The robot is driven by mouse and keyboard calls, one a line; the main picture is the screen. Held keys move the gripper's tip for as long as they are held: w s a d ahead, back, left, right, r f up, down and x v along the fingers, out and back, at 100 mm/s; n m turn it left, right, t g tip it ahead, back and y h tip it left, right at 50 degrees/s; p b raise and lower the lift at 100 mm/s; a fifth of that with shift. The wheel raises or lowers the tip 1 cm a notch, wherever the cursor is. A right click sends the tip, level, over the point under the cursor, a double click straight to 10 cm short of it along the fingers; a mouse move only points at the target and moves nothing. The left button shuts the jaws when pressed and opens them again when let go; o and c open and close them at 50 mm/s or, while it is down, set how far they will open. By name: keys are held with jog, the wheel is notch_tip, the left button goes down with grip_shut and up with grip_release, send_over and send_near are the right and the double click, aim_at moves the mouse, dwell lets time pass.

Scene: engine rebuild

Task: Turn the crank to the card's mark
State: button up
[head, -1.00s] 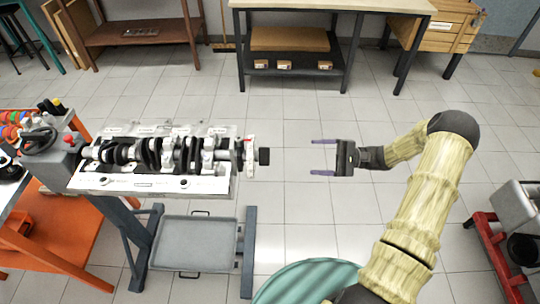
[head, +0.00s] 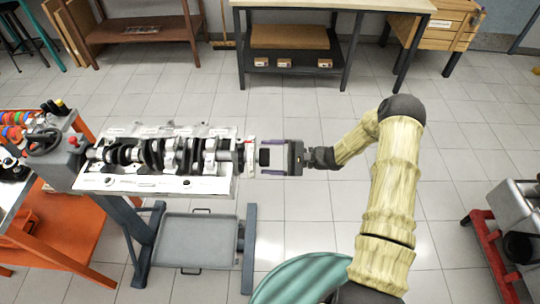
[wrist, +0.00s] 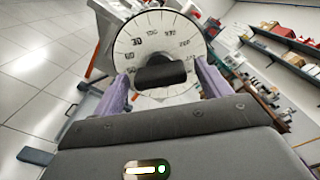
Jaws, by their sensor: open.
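The engine block (head: 150,183) lies on its stand with the crankshaft (head: 170,153) in it. At its right end is a white dial (head: 250,158) with a dark crank knob (head: 264,157). In the wrist view the dial (wrist: 150,40) shows numbers around its rim, and the dark knob (wrist: 161,75) sits across its lower middle. My gripper (head: 272,158) is open, its purple fingers pointing left, one on each side of the knob. In the wrist view the gripper (wrist: 160,85) fingers stand left and right of the knob, with gaps. I cannot make out a card with a mark.
A grey tray (head: 195,240) sits low on the stand under the block. An orange cart (head: 75,235) with tools stands at the left. A red-framed stand (head: 490,245) is at the right. Benches line the back; the floor between is clear.

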jog(key=c, duration=1)
jog(key=shift+m, duration=0.3)
jog(key=m+p, duration=0.1)
jog(key=m, duration=0.8)
jog(key=shift+p, duration=0.4)
jog(key=o, duration=1)
